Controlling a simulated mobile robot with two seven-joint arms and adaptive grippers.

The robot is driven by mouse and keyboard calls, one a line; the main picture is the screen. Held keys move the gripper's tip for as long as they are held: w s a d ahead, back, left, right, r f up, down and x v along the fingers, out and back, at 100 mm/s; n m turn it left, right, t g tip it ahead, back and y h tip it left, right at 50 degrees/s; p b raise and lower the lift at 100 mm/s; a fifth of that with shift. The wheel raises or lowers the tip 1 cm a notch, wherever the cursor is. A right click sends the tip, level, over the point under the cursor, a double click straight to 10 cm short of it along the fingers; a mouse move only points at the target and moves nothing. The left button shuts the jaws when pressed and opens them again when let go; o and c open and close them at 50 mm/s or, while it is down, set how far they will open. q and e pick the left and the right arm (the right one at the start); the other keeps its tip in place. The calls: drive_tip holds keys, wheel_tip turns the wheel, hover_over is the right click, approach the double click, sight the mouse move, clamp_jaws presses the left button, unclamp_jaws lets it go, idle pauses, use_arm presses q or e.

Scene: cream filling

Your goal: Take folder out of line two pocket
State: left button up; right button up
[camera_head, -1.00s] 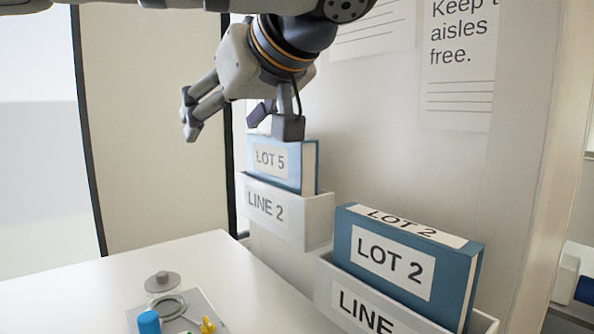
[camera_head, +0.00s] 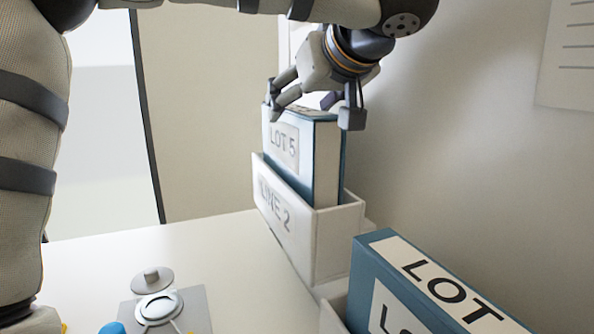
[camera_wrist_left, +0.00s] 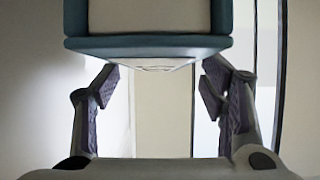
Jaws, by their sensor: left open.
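The folder (camera_head: 284,165), a teal box-type folder labelled LOT 5, stands upright in the white pocket (camera_head: 275,222) labelled LINE 2. My left gripper (camera_head: 313,118) is open at the folder's top, one finger over the labelled face and the other by the far right edge. In the left wrist view the folder (camera_wrist_left: 148,44) fills the top middle, and the open fingers are spread below it on both sides. I cannot tell whether they touch it. The folder's lower part is hidden in the pocket. My right gripper is not in view.
A second teal folder (camera_head: 400,290), labelled LOT with its number cut off, stands in a nearer pocket at the lower right. A white table (camera_head: 215,245) carries a grey plate with a round fitting (camera_head: 158,305) and a blue part (camera_head: 112,328). A wall is behind the pockets.

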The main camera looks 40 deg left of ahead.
sight(299, 109)
use_arm(q)
drive_tip(key=x, duration=0.4)
drive_tip(key=shift+w+a+f, duration=0.2)
drive_tip(key=shift+w+f, duration=0.1)
drive_tip(key=shift+d+r, duration=0.1)
drive_tip(key=c, duration=0.4)
clamp_jaws()
